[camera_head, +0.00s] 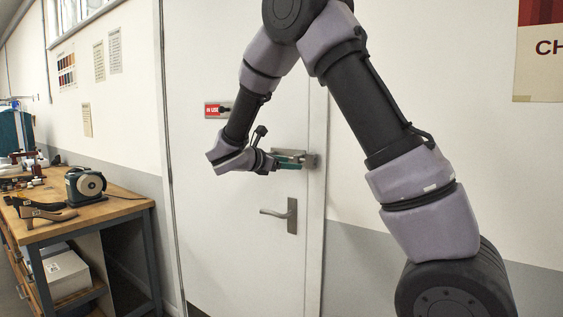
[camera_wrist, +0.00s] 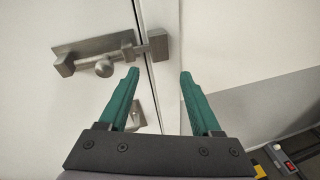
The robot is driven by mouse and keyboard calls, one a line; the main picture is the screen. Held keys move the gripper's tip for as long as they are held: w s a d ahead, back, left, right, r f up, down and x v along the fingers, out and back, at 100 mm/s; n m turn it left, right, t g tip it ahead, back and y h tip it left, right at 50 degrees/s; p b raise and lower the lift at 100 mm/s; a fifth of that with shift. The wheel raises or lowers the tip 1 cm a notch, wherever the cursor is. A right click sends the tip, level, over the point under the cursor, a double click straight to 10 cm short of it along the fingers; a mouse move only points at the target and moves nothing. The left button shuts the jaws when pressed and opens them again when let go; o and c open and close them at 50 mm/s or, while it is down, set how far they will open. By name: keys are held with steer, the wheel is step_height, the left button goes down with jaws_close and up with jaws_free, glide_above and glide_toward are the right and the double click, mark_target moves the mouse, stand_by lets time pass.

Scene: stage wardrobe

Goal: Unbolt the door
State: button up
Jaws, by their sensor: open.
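The white door (camera_head: 230,170) is closed in its frame in the head view. A metal slide bolt (camera_wrist: 88,50) with a round knob (camera_wrist: 104,68) is on it in the wrist view. The bar runs right across the door's edge to a keeper block (camera_wrist: 158,46) on the frame and appears to reach into it. My gripper (camera_wrist: 159,73) has two green fingers, spread apart and empty. Its left fingertip is right of the knob and below the bar in the picture; contact cannot be told. In the head view my gripper (camera_head: 291,160) partly hides the bolt.
A lever handle (camera_head: 290,214) is below the bolt. A red sign (camera_head: 213,109) is above it on the door. A workbench (camera_head: 90,215) with tools stands along the left wall. The wall right of the door frame is bare near the bolt.

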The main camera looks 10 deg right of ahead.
steer(key=w+a+f+n+t, duration=0.1)
steer(key=w+a+n+t, duration=0.35)
steer(key=a, duration=0.25)
steer(key=shift+g, duration=0.25)
steer(key=x, duration=0.9)
steer(key=shift+d+f, duration=0.15)
steer(key=shift+d, duration=0.25)
jaws_close()
stand_by(0.4)
